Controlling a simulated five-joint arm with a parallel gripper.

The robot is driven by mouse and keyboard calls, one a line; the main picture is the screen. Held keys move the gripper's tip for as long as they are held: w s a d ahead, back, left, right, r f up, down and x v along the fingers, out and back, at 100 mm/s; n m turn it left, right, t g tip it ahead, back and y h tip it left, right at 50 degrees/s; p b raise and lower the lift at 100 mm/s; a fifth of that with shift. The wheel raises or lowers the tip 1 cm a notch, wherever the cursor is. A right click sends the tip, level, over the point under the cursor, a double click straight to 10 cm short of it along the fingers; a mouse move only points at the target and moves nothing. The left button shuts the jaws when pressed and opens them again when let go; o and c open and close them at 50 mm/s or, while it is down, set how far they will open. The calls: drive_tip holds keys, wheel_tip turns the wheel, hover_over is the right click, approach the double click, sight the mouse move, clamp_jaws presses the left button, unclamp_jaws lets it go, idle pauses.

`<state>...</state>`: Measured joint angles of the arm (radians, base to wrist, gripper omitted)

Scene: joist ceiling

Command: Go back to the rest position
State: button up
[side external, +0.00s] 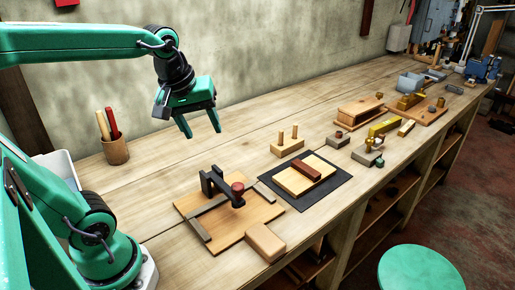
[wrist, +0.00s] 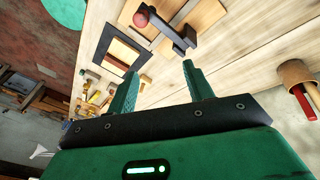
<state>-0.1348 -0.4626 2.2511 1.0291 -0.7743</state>
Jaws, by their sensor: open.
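My gripper (side external: 201,124) is green and hangs in the air above the workbench (side external: 160,170), with its fingers pointing down. The fingers are apart, with nothing between them. In the wrist view, both green fingers of my gripper (wrist: 160,85) stand apart and the bench shows beyond them. In the side view, my gripper is right of the wooden pencil cup (side external: 115,151) and behind the wooden board with the black clamp (side external: 215,190).
A black mat (side external: 335,185) holds a wooden block with a dark red bar (side external: 308,172). A peg block (side external: 287,145) stands behind it. Several tools and boxes line the bench's far end. A green stool (side external: 419,270) stands in front. Bare bench lies below my gripper.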

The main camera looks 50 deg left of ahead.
drive_tip(key=s+d+f+m+t, duration=0.1)
drive_tip(key=s+m, duration=0.4)
drive_tip(key=m, duration=0.5)
drive_tip(key=d+f, duration=0.1)
drive_tip(key=d, duration=0.1)
drive_tip(key=shift+d+f+t+h, duration=0.15)
drive_tip(key=shift+d+t+h, duration=0.15)
drive_tip(key=shift+d+t, duration=0.1)
idle(0.8)
